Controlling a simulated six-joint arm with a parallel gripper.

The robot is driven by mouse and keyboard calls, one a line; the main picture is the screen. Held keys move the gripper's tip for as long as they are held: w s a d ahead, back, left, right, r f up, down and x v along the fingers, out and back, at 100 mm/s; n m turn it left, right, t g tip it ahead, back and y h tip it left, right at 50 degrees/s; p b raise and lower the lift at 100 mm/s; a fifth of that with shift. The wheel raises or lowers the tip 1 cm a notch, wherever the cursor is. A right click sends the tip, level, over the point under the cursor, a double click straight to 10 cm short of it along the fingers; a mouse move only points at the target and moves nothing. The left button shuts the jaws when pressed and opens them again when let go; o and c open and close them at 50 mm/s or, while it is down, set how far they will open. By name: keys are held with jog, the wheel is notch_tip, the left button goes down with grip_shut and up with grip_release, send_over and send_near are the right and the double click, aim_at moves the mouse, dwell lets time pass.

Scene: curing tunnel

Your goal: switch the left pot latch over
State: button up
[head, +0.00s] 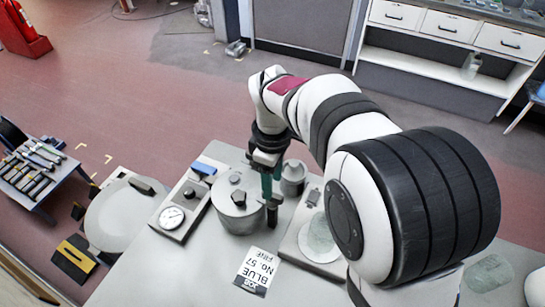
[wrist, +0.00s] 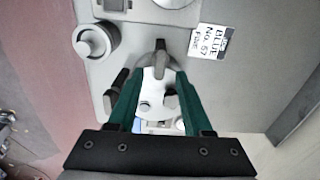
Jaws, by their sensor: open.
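A grey round pot (head: 238,222) with a lid and small knobs on top stands on the table, left of my gripper (head: 270,200) in the head view. My gripper's green fingers are spread apart, with nothing held between them. In the wrist view, the pot (wrist: 155,88) lies between and beyond the fingers of my gripper (wrist: 158,76). A dark upright latch-like lever (wrist: 160,58) is on the pot's edge, near the fingertips. Another dark part (wrist: 117,88) shows beside the left finger, partly hidden. I cannot tell which part is the left latch, or whether my fingers touch anything.
A small grey canister (head: 293,176) stands close behind my gripper. A printed card (head: 257,271) lies in front. A plate with a clear disc (head: 320,240) is on the right.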

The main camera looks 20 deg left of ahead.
notch_tip(320, 180, up, 12)
jog(key=shift+f, duration=0.1)
jog(key=s+d+f+m+y, duration=0.1)
jog(key=s+d+m, duration=0.4)
jog(key=d+m, duration=0.4)
jog(key=s+d+f+m, duration=0.2)
jog(key=s+d+m, duration=0.45)
jog(key=d, duration=0.35)
jog(key=s+d+f+m, duration=0.3)
jog(key=s+f+m, duration=0.2)
jog(key=s+m, duration=0.2)
jog(key=shift+s+d+m+y, duration=0.35)
jog(key=shift+d+m+y, duration=0.05)
jog(key=shift+m, duration=0.25)
